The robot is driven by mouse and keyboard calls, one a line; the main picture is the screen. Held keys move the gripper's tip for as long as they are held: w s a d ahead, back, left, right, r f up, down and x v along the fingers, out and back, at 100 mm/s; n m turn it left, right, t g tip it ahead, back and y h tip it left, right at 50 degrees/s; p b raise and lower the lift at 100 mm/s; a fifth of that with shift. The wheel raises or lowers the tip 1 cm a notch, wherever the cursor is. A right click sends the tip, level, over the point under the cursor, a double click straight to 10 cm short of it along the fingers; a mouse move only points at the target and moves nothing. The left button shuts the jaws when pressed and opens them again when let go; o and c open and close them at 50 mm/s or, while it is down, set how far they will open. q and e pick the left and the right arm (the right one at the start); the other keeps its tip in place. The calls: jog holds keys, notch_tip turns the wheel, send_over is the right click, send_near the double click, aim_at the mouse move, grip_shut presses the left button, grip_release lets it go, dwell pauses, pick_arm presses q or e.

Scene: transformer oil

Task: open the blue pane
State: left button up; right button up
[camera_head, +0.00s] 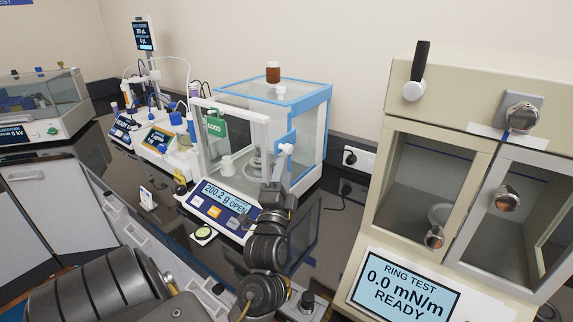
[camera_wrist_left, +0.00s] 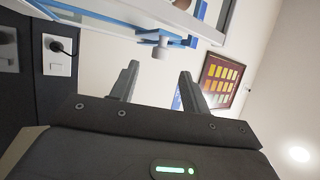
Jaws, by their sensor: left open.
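The glass balance enclosure (camera_head: 318,150) stands on the black bench, with blue edging around its top and right side. A blue bracket (camera_head: 284,138) with a white knob (camera_head: 286,149) sits on its front right side. My left gripper (camera_head: 276,185) is just below the knob, with its jaws open and empty. In the left wrist view the two fingers (camera_wrist_left: 158,78) are spread apart, and the white knob (camera_wrist_left: 160,52) shows ahead of them, apart from both. Blue edging (camera_wrist_left: 95,18) also shows there. The balance display reads 200.2 g OPEN. My right gripper is not in view.
A beige ring-test cabinet (camera_head: 450,80) stands close on the right. A white-framed panel with a green tag (camera_head: 216,126) is at the enclosure's front left. Other instruments (camera_head: 155,140) stand farther left.

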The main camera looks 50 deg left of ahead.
pick_arm(q)
jog(key=v, duration=0.2)
jog(key=shift+s+d+f, duration=0.15)
jog(key=shift+s, duration=0.05)
